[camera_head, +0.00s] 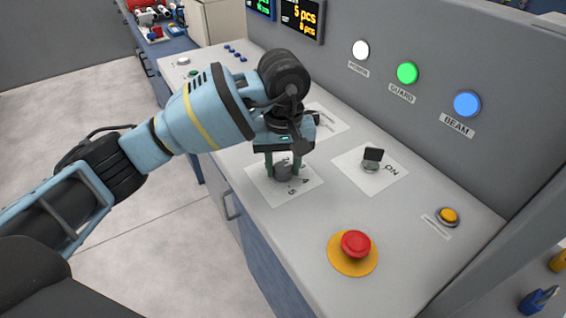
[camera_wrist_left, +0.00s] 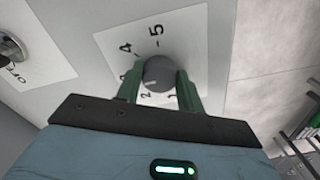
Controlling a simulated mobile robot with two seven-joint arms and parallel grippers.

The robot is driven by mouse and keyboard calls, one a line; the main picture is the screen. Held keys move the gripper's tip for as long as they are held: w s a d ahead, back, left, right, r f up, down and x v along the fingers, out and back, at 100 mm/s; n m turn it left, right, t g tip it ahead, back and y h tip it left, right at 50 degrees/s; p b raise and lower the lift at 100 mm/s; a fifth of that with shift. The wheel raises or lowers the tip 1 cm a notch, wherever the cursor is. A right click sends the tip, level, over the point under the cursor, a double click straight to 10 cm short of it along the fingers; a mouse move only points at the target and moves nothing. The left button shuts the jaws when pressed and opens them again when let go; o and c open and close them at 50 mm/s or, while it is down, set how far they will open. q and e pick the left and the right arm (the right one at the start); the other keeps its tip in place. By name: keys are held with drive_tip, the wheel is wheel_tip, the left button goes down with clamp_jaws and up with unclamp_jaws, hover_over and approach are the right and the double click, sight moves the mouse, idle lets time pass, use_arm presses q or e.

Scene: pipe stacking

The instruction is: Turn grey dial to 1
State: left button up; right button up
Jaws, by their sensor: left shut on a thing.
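The grey dial (camera_head: 283,173) is a short round knob on a white numbered card (camera_head: 306,186) on the console top. In the left wrist view the dial (camera_wrist_left: 158,72) sits between the two green fingers of my left gripper (camera_wrist_left: 159,83), which is shut on it from both sides. My left gripper (camera_head: 283,164) points down over the dial in the head view. In the wrist view 4 and 5 show beyond the dial, and 2 and 1 on its near side. A short pale mark shows on the dial's lower left; its exact number is unclear. My right gripper is out of view.
A black switch (camera_head: 373,156) marked ON stands right of the dial. A red button (camera_head: 355,243) on a yellow base is nearer the front, and a yellow button (camera_head: 448,215) lies further right. White, green and blue lamps (camera_head: 407,73) line the back panel.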

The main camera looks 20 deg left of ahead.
use_arm(q)
drive_tip(key=shift+n, duration=0.3)
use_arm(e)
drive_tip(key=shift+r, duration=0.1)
use_arm(q)
drive_tip(key=n+p, duration=0.1)
drive_tip(key=n, duration=0.3)
drive_tip(key=shift+r, duration=0.15)
drive_tip(key=n+p, duration=0.2)
drive_tip(key=n, duration=0.4)
drive_tip(key=shift+w, duration=0.1)
drive_tip(key=n+p, duration=0.2)
drive_tip(key=n, duration=0.3)
drive_tip(key=shift+p, duration=0.35)
drive_tip(key=n+p, duration=0.1)
drive_tip(key=n, duration=0.2)
drive_tip(key=shift+w, duration=0.1)
drive_tip(key=shift+n+p, duration=0.35)
drive_tip(key=shift+n, duration=0.35)
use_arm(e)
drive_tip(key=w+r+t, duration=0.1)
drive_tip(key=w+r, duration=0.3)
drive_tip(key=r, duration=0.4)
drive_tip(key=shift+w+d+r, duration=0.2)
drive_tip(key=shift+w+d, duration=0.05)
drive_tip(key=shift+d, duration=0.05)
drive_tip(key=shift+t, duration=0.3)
